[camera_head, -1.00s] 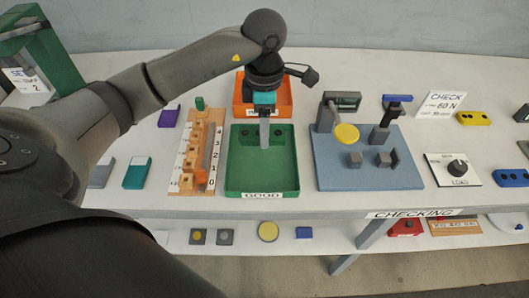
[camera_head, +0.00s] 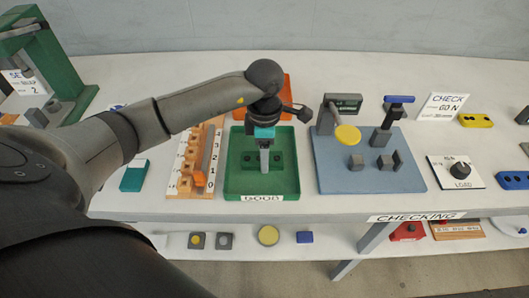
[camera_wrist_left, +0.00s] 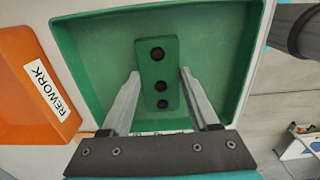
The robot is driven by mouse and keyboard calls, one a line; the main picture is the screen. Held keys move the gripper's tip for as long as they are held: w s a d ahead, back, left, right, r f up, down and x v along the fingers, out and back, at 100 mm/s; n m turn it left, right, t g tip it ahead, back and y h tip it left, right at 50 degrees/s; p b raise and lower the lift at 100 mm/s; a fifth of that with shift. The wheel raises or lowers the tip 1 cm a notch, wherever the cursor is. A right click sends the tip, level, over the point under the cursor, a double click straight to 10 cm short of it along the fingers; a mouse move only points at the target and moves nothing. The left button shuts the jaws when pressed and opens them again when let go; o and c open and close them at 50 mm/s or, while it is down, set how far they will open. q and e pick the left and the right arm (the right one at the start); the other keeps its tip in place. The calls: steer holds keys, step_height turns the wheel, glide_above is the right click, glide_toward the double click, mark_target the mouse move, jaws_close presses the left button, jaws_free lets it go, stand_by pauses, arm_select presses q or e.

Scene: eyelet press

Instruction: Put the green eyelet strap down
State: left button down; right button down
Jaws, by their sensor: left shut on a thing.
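The green eyelet strap (camera_wrist_left: 157,73), a flat bar with dark round holes, lies between the two fingers of my left gripper (camera_wrist_left: 160,74) in the left wrist view. My left gripper (camera_head: 264,172) is shut on it, over the green tray marked GOOD (camera_head: 262,197). In the head view the strap (camera_head: 249,160) shows on both sides of the fingers, inside the tray's outline. Whether it touches the tray floor I cannot tell. My right gripper is not in view.
The orange REWORK tray (camera_wrist_left: 30,85) adjoins the green tray, behind it in the head view. A numbered wooden rack (camera_head: 190,188) stands close on the left. A blue checking board with upright fixtures (camera_head: 335,180) lies to the right.

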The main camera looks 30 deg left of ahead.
arm_select(q)
steer(key=shift+c, duration=0.7)
jaws_free()
steer(key=shift+r, duration=0.3)
step_height(320, 180, up, 12)
steer(key=p, duration=0.1)
steer(key=shift+f+p, duration=0.2)
steer(key=shift+p, duration=0.2)
steer(key=shift+s, duration=0.1)
